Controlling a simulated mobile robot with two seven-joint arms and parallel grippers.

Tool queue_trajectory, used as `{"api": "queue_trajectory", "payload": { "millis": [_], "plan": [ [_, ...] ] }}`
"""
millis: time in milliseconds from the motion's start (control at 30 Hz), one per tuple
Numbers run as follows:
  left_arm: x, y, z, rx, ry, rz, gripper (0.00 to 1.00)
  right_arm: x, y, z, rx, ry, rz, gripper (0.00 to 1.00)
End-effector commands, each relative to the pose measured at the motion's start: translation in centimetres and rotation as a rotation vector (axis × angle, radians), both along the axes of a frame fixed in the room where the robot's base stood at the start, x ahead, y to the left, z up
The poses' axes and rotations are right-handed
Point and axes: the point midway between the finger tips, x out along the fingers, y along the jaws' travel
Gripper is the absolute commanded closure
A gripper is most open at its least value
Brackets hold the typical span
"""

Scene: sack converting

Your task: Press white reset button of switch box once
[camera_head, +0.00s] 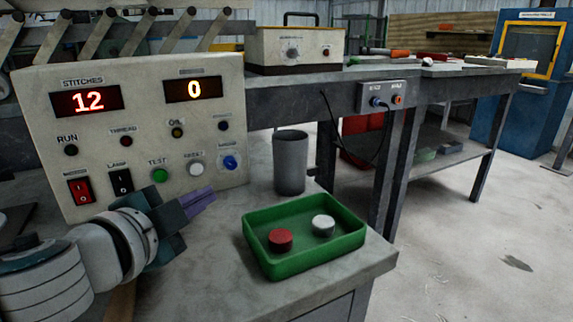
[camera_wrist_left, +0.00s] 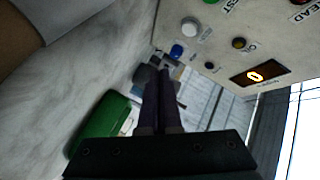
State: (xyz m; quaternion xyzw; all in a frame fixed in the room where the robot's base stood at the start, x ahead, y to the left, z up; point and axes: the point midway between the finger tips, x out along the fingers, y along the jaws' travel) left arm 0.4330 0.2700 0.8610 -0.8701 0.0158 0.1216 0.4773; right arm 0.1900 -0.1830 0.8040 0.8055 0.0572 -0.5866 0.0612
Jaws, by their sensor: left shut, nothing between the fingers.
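The switch box (camera_head: 145,125) is a pale upright panel at the left in the head view, with displays reading 12 and 0. Its white reset button (camera_head: 196,169) sits low on the panel, between a green TEST button (camera_head: 160,175) and a blue button (camera_head: 230,162). The wrist view shows the white button (camera_wrist_left: 190,27) and blue button (camera_wrist_left: 176,51) above the fingertips. My left gripper (camera_head: 212,194) is shut and empty, its purple fingers pointing right, just below the reset button in the picture. It shows no clear contact with the panel. My right gripper is not in view.
A green tray (camera_head: 305,262) with a red cap (camera_head: 280,240) and a white cap (camera_head: 323,225) lies on the bench right of my gripper. A grey cup (camera_head: 290,162) stands behind it. Red and black rocker switches (camera_head: 81,190) sit at the panel's lower left.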

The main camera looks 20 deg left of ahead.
Motion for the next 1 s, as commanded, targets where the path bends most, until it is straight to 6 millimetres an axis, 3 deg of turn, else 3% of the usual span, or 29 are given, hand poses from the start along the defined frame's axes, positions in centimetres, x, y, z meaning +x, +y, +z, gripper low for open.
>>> {"api": "queue_trajectory", "payload": {
  "millis": [200, 400, 1000],
  "plan": [
    [2.1, 2.5, 0.0, 0.003, -0.001, 0.001, 1.0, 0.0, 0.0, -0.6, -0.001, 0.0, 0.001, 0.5],
    [3.3, 3.8, -0.1, 0.0, -0.001, -0.001, 1.0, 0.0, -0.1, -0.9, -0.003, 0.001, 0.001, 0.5],
    [3.7, 4.3, 0.0, -0.001, 0.0, 0.0, 1.0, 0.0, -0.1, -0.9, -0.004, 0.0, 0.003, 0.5]
  ]
}}
